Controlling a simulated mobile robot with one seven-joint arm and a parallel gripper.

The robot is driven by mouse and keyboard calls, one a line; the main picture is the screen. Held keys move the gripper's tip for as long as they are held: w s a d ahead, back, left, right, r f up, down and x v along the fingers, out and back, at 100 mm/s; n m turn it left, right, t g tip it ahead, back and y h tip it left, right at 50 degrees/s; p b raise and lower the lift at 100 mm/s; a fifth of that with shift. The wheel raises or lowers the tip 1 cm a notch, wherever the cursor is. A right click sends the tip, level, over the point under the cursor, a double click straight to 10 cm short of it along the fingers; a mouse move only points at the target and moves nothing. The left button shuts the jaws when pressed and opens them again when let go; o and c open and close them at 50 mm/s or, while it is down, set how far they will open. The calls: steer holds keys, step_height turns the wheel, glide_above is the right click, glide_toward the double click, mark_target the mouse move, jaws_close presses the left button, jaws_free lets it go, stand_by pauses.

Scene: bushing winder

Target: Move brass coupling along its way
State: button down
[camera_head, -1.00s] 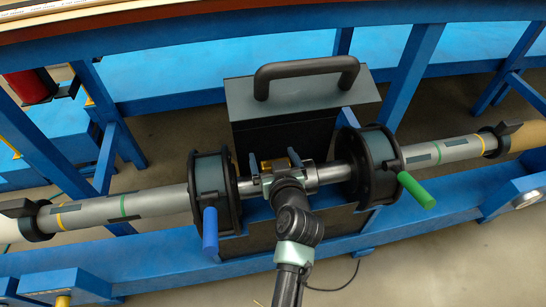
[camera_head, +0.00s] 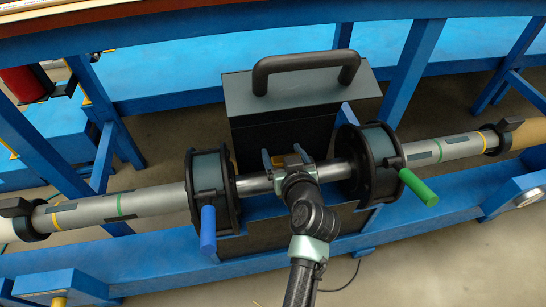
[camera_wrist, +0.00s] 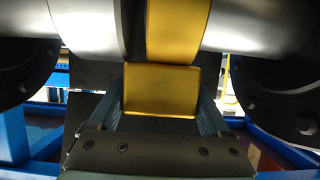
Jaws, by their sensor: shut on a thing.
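The brass coupling (camera_wrist: 178,32) is a yellow ring around the silver shaft (camera_wrist: 250,32) in the wrist view. A yellow block (camera_wrist: 160,88) at its lower side sits between the fingers of my gripper (camera_wrist: 160,100), which is shut on it. In the head view my gripper (camera_head: 284,158) is at the shaft, between the two dark flanged wheels. There only a small yellow patch of the coupling (camera_head: 280,162) shows between the fingers; the rest is hidden by my gripper.
The left wheel (camera_head: 208,180) has a blue handle (camera_head: 208,228); the right wheel (camera_head: 372,160) has a green handle (camera_head: 418,188). Grey tubes run outward from both. A dark box with a black handle (camera_head: 305,62) stands behind the shaft. Blue frame beams (camera_head: 150,262) surround it.

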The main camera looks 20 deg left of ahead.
steer(key=shift+w+d, duration=0.3)
steer(key=shift+d, duration=0.2)
jaws_free()
steer(key=p+v, duration=0.3)
steer(key=v, duration=1)
steer(key=shift+p, duration=0.4)
